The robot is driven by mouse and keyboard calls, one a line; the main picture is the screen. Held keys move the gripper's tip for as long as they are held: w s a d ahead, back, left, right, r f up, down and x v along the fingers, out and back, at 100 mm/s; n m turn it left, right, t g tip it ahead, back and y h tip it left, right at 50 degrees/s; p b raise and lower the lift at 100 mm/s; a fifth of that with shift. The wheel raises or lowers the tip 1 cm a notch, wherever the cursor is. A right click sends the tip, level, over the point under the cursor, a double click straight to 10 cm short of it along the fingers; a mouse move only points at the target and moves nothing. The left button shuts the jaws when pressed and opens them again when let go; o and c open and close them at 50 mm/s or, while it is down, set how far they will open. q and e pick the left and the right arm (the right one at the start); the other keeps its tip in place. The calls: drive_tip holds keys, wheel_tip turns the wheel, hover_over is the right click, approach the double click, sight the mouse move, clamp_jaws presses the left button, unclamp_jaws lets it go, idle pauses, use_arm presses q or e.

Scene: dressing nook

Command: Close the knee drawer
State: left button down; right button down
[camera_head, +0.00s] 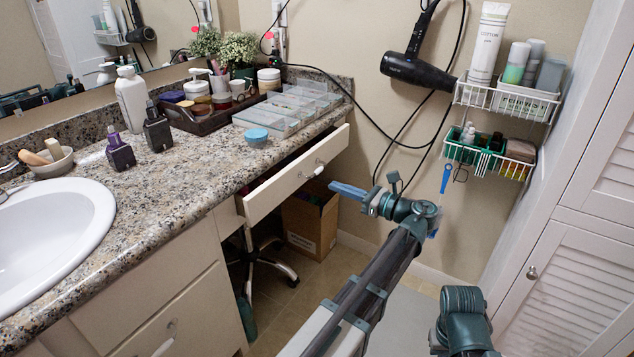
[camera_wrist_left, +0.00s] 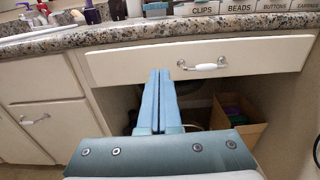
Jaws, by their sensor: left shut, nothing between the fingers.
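The knee drawer (camera_head: 288,182) is a cream drawer under the granite counter and stands pulled partly out; a strip of its dark inside shows behind its front. Its white handle (camera_head: 316,172) also shows in the left wrist view (camera_wrist_left: 204,67), right of my fingers. My left gripper (camera_head: 333,186) is shut and empty, its blue fingers pointing at the drawer front from the right. In the left wrist view the fingertips (camera_wrist_left: 160,72) overlap the drawer front (camera_wrist_left: 125,65); I cannot tell whether they touch it. My right gripper is not in view.
A cardboard box (camera_head: 311,222) and a chair base (camera_head: 268,262) stand under the drawer. Clear organizer boxes (camera_head: 285,108) and a blue-lidded jar (camera_head: 256,135) sit on the counter above. A hair dryer (camera_head: 418,70), cords and wire baskets (camera_head: 490,155) are on the wall.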

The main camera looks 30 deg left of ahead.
sight(290, 170)
use_arm(q)
drive_tip(key=a, duration=0.8)
drive_tip(key=w+a, duration=0.1)
drive_tip(key=a, duration=0.4)
drive_tip(key=shift+a, duration=0.1)
